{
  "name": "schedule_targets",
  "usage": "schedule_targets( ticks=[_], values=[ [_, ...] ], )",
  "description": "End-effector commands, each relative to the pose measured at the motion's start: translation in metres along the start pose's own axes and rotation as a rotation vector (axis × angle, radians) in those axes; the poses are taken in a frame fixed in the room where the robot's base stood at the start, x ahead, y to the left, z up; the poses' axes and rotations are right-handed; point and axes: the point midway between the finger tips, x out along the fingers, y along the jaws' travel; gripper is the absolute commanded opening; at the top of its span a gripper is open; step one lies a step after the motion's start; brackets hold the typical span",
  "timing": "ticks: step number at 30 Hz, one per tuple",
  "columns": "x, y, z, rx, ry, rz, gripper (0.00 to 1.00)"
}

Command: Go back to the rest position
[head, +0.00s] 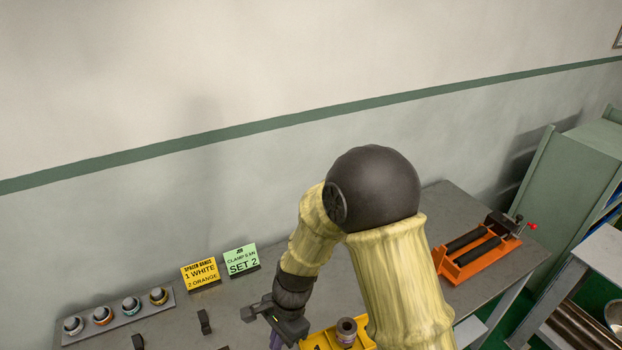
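My arm, in yellowish covers with a black elbow, rises through the middle of the head view and bends down to the left. My gripper (275,322) is low in the picture, over the grey table (225,300), left of a yellow tray.
The yellow tray (367,328) holds a brownish ring-shaped piece (346,332). A grey rack (118,318) with several round pieces, a yellow sign (200,274) and a green sign (241,260) stand along the wall.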

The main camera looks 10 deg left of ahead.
Motion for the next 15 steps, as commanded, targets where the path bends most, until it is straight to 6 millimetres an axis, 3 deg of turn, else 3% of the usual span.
schedule_targets(
  ticks=[4, 8, 15],
  values=[
    [-0.012, 0.005, -0.01, -0.037, 0.022, -0.015, 0.0],
    [-0.043, 0.022, -0.038, -0.137, 0.085, -0.047, 0.0],
    [-0.116, 0.088, -0.1, -0.415, 0.278, -0.072, 0.0]
  ],
)
